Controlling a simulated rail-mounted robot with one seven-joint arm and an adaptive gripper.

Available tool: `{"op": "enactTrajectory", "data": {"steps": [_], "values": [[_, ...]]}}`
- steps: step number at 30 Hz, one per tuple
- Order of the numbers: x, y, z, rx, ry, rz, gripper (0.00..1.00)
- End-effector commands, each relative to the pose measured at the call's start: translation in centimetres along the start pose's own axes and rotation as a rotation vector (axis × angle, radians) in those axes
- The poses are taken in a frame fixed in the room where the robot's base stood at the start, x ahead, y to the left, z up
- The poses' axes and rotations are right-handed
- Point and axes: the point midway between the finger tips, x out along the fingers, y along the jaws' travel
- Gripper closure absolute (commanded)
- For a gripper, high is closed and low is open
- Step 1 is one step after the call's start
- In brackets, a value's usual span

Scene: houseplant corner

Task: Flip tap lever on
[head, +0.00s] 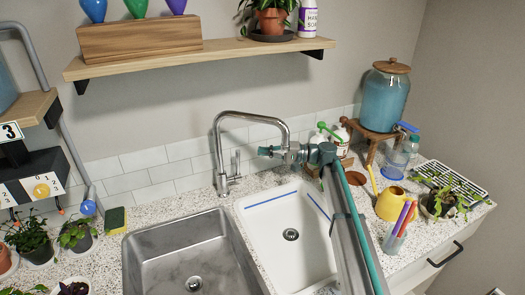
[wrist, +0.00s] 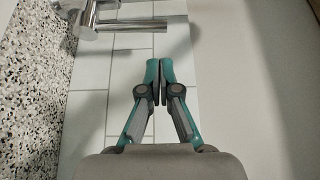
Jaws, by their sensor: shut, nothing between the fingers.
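The chrome tap (head: 221,160) stands on the counter behind the two sinks, its spout arching over to the right. Its short lever (head: 236,160) points upward on the right side of the tap body. My gripper (head: 263,151) is shut and empty, just right of the lever and apart from it in the picture. In the wrist view, the shut fingertips (wrist: 159,63) point towards the lever (wrist: 135,24), which lies across the top with a gap between them. Part of the tap is cut off at the upper left there.
A steel sink (head: 185,250) is at the left and a white basin (head: 290,245) is below my arm. A blue dispenser (head: 383,98), a yellow watering can (head: 390,204) and a pen cup (head: 394,240) stand at the right. A wooden shelf (head: 200,56) hangs above.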

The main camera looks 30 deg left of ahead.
Motion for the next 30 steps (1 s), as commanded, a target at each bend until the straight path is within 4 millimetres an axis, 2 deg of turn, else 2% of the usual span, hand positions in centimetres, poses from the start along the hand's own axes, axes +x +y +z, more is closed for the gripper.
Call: {"op": "enactTrajectory", "data": {"steps": [9,15,30], "values": [[5.3,-0.2,0.0,0.001,-0.002,0.0,1.0],[7.3,-0.1,0.0,0.0,0.0,0.0,1.0],[8.0,0.1,0.0,-0.001,0.0,0.0,1.0]]}}
